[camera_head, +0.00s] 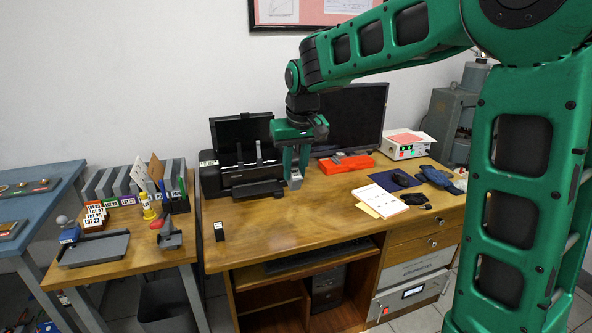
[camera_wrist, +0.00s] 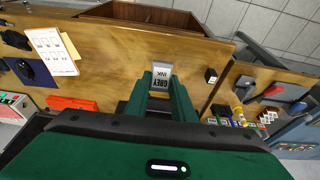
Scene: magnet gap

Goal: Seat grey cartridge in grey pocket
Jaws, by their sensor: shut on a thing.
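My gripper (camera_head: 293,160) is shut on the grey cartridge (camera_head: 295,182) above the wooden desk, just right of the black printer (camera_head: 238,177). The printer's lid stands raised at the back. The grey pocket cannot be made out in either view. A small black block with a white label (camera_head: 219,231), perhaps another cartridge, stands alone near the desk's left front; it shows in the wrist view (camera_wrist: 210,76).
A monitor (camera_head: 357,115) and an orange-red item (camera_head: 346,163) stand behind and right of my gripper. Papers (camera_head: 380,200) and a mouse on a dark mat lie right. A lower side table (camera_head: 120,257) holds trays and files. The desk's front middle is clear.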

